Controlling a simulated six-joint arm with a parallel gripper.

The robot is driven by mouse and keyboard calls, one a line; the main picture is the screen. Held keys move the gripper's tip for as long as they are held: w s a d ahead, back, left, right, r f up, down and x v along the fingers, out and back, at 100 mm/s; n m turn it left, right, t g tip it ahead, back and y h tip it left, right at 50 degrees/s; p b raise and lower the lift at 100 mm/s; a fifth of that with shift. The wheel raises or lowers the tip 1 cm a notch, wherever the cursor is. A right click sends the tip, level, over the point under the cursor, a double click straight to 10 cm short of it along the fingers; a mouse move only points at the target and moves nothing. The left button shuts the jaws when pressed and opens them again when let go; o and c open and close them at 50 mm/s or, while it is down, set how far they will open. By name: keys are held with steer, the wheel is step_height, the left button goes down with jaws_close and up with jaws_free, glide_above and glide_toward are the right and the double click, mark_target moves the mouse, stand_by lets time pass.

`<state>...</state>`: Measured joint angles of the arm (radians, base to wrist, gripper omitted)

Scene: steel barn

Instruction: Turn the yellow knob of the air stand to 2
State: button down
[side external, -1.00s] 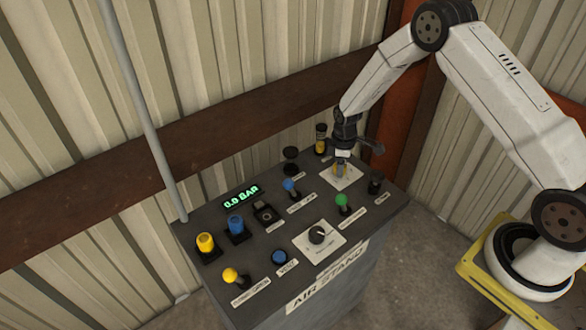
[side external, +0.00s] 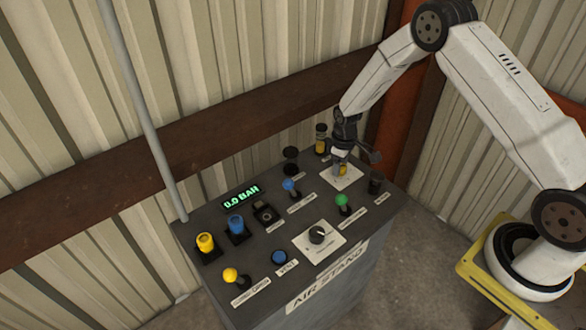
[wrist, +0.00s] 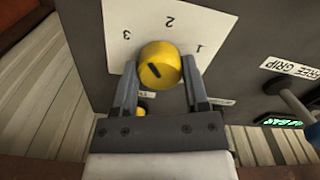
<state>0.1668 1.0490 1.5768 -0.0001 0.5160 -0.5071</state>
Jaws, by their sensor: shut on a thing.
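The yellow knob (wrist: 161,66) sits on a white plate (wrist: 117,17) marked 1, 2 and 3, which appear upside down in the wrist view. A short dark mark lies slantwise on the knob's face, left of its middle. I cannot tell for sure which number it points at. My gripper (wrist: 160,64) is shut on the knob, one finger on each side. In the side view my gripper (side external: 341,165) is low over the white plate (side external: 351,181) at the back right of the air stand (side external: 275,268), and the knob (side external: 342,170) is mostly hidden by the fingers.
Near the plate are a green-topped lever (side external: 342,200), a blue-topped lever (side external: 289,186), a dark post (side external: 376,183) and a yellow-and-black part (side external: 321,139). A black knob (side external: 317,235) sits nearer the front. The display (side external: 241,196) reads 0.0 BAR.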

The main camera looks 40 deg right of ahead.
steer(key=m, duration=0.3)
steer(key=shift+m, duration=2.3)
steer(key=shift+c, duration=0.5)
jaws_free()
steer(key=shift+r, duration=0.1)
steer(key=shift+r, duration=3.8)
